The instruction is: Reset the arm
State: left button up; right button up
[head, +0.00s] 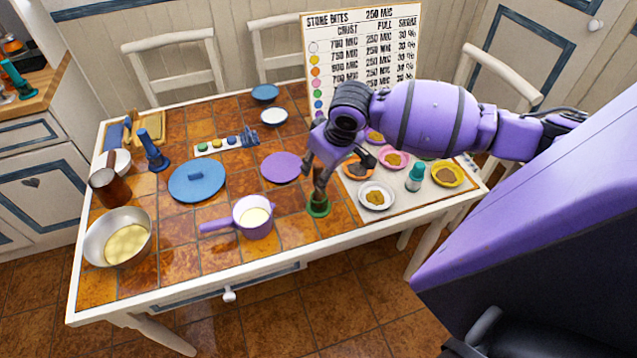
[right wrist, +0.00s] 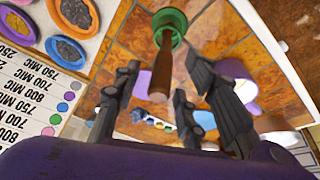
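My right arm reaches in from the right in the head view. Its gripper (head: 320,172) points down over the table, just above a tool with a green round base (head: 318,208) and a brown handle. In the right wrist view the fingers of this gripper (right wrist: 166,85) are spread apart. The tool's brown handle (right wrist: 161,70) points up toward the space between them, with visible gaps on both sides. The green base (right wrist: 169,24) stands on the tiles. My left gripper is not in view.
A purple pan (head: 252,218), a metal bowl (head: 97,236) and a blue lid (head: 196,180) stand to the left. Several dishes, including a white one (head: 369,201), and a teal-capped bottle (head: 415,178) are at the right. A printed board (head: 362,40) stands behind.

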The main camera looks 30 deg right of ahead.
jog(key=v, duration=0.8)
jog(key=shift+r, duration=0.15)
jog(key=s+a+f+n+g+y, duration=0.1)
jog(key=s+a+f, duration=0.4)
jog(key=s+f, duration=0.25)
jog(key=s+a+f, duration=0.4)
jog(key=s+f, duration=0.3)
jog(key=f, duration=0.1)
jog(key=s+f+m+g+h, duration=0.1)
jog(key=s+f+m+h, duration=0.2)
jog(key=s, duration=1.6)
jog(key=w+a+f+t+y, duration=0.2)
jog(key=w+f+t, duration=0.4)
jog(key=f, duration=0.6)
jog(key=w+a, duration=0.1)
jog(key=w, duration=0.1)
jog(key=shift+w+a+t, duration=0.25)
jog(key=shift+w+t, duration=0.1)
jog(key=shift+t, duration=0.05)
jog(key=shift+f, duration=0.1)
